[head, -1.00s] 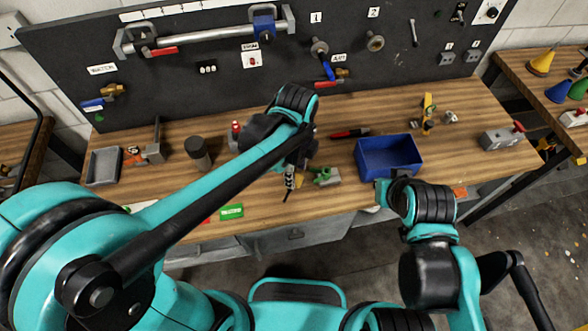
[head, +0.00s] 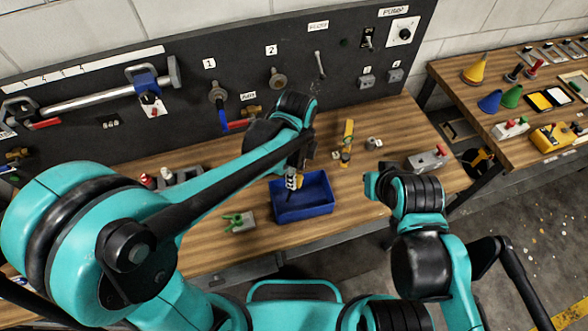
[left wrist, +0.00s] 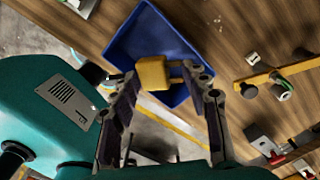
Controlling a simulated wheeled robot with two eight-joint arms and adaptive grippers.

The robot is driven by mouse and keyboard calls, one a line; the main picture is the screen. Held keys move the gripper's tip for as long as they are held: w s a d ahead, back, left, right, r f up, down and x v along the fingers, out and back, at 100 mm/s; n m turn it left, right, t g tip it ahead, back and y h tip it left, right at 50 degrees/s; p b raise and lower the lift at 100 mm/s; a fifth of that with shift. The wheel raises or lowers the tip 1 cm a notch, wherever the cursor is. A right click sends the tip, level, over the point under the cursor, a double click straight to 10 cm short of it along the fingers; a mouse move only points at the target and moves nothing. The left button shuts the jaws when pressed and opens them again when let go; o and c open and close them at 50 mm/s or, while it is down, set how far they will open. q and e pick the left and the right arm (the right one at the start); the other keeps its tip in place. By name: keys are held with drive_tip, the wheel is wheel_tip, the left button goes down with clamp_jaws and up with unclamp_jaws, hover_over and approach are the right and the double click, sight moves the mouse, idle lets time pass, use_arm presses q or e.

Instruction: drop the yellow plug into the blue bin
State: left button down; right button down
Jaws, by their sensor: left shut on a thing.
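The blue bin (head: 312,210) stands on the wooden bench in the head view. My left gripper (head: 292,183) is over the bin there, its lower end in front of the bin's inside. In the left wrist view my left gripper (left wrist: 158,80) is shut on the yellow plug (left wrist: 152,73), a small block between the fingertips. The blue bin (left wrist: 137,42) shows behind the plug in that view. The plug is hidden by the gripper in the head view. My right arm is at the right of the head view, but its gripper fingers do not show.
A green clamp-like part (head: 236,221) is left of the bin. A yellow-handled tool (head: 347,140) and a grey block with a red knob (head: 428,159) lie to its right. The dark pegboard (head: 200,80) rises behind the bench.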

use_arm(q)
drive_tip(key=shift+d, duration=0.15)
drive_tip(key=shift+f+b, duration=0.55)
drive_tip(key=shift+f, duration=0.1)
wheel_tip(320, 180, down, 5)
drive_tip(key=b, duration=0.3)
drive_tip(key=shift+r+b, duration=0.15)
drive_tip(key=shift+b, duration=0.15)
drive_tip(key=c, duration=0.7)
unclamp_jaws()
drive_tip(key=shift+r, duration=0.15)
wheel_tip(320, 180, up, 12)
drive_tip(key=shift+f, duration=0.1)
